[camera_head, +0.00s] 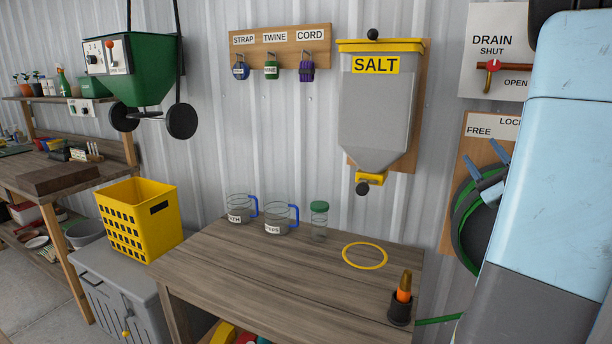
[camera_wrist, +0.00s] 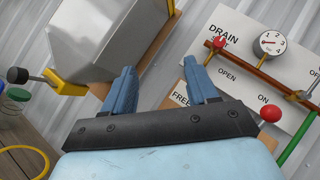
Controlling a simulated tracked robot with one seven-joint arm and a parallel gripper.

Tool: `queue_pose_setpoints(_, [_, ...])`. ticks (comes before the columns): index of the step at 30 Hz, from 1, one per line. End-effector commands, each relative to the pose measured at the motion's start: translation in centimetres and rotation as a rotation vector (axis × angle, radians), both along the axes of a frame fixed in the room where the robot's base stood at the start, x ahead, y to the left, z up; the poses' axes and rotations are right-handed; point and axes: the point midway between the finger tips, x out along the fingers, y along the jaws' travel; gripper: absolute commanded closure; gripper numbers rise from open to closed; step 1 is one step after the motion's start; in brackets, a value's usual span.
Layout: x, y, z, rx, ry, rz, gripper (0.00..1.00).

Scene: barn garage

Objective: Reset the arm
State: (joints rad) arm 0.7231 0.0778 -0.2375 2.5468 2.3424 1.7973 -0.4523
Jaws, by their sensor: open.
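My arm (camera_head: 545,180) is light blue and fills the right side of the head view. My gripper (camera_head: 480,168) has two blue fingers and shows in front of the wall boards at the right. In the wrist view my gripper (camera_wrist: 160,72) is open, with nothing between the fingers. Its fingers point toward the wall between the grey salt hopper (camera_wrist: 105,40) and the drain board (camera_wrist: 240,50). In the head view the salt hopper (camera_head: 378,115) hangs to the left of my gripper. My gripper appears apart from these things.
A wooden table (camera_head: 300,280) holds two measuring jugs (camera_head: 277,217), a green-lidded jar (camera_head: 319,222), a yellow ring (camera_head: 364,255) and a dark cup (camera_head: 400,308). A yellow basket (camera_head: 140,218) stands left on a grey bin. The wall carries a red-handled drain valve (camera_head: 493,66).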

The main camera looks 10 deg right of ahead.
Motion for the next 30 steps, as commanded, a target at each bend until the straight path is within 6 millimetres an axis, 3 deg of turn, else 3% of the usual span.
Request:
queue_pose_setpoints(1, [0.9, 3.1, 0.5, -0.028, 0.033, 0.100, 0.42])
queue_pose_setpoints(7, [2.0, 14.6, 0.4, -0.180, 0.212, 0.466, 0.42])
queue_pose_setpoints(12, [0.1, 23.1, -1.1, -0.375, 0.375, 0.722, 0.42])
queue_pose_setpoints(15, [-1.9, 26.9, -2.4, -0.518, 0.470, 0.842, 0.42])
queue_pose_setpoints(18, [-4.3, 29.8, -4.0, -0.679, 0.561, 0.939, 0.42])
queue_pose_setpoints(22, [-7.4, 32.1, -6.0, -0.912, 0.670, 1.023, 0.42])
queue_pose_setpoints(26, [-10.2, 32.8, -7.8, -1.171, 0.759, 1.057, 0.42])
queue_pose_setpoints(30, [-12.4, 32.2, -9.0, -1.468, 0.827, 1.036, 0.42])
